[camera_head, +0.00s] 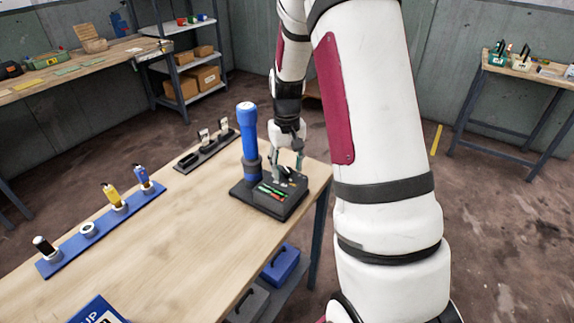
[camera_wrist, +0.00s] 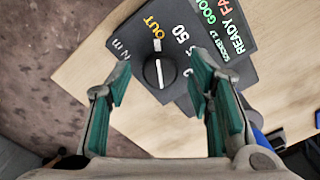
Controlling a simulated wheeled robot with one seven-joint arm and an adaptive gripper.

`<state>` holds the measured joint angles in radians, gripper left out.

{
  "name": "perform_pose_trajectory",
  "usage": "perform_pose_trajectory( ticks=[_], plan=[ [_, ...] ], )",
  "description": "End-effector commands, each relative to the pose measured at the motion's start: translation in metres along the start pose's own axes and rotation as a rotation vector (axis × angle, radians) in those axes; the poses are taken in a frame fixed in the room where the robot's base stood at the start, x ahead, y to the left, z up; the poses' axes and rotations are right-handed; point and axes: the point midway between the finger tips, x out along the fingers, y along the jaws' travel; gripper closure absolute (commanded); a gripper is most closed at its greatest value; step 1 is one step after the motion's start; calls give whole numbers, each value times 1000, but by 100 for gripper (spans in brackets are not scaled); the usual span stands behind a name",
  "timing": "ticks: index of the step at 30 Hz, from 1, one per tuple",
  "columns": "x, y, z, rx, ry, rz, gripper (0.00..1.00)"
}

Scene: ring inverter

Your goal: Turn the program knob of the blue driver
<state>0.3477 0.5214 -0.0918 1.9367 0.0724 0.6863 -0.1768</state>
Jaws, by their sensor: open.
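The program knob (camera_wrist: 159,71) is a dark round knob with a white pointer line, on a dark panel with a yellow "OUT" mark and a white "50". The panel belongs to a black base box (camera_head: 270,200) near the table's right edge, and the blue driver (camera_head: 247,130) stands upright in it. My gripper (camera_head: 288,165) is over the box's back right part. In the wrist view my gripper (camera_wrist: 160,100) has its green-padded fingers apart, with the knob showing beyond and between them. Nothing is between the pads. I cannot tell whether the fingertips touch the panel.
A blue rack (camera_head: 103,228) with yellow and blue tools lies at the table's left. The middle of the wooden table (camera_head: 190,240) is clear. Blue and grey boxes sit on a shelf below.

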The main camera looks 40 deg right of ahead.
Motion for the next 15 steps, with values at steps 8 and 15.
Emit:
perform_pose_trajectory(
  ticks=[8, 15],
  plan=[
    [0, 0, 0, 0, 0, 0, 100],
    [0, 0, 0, 14, 0, 0, 100]
  ],
)
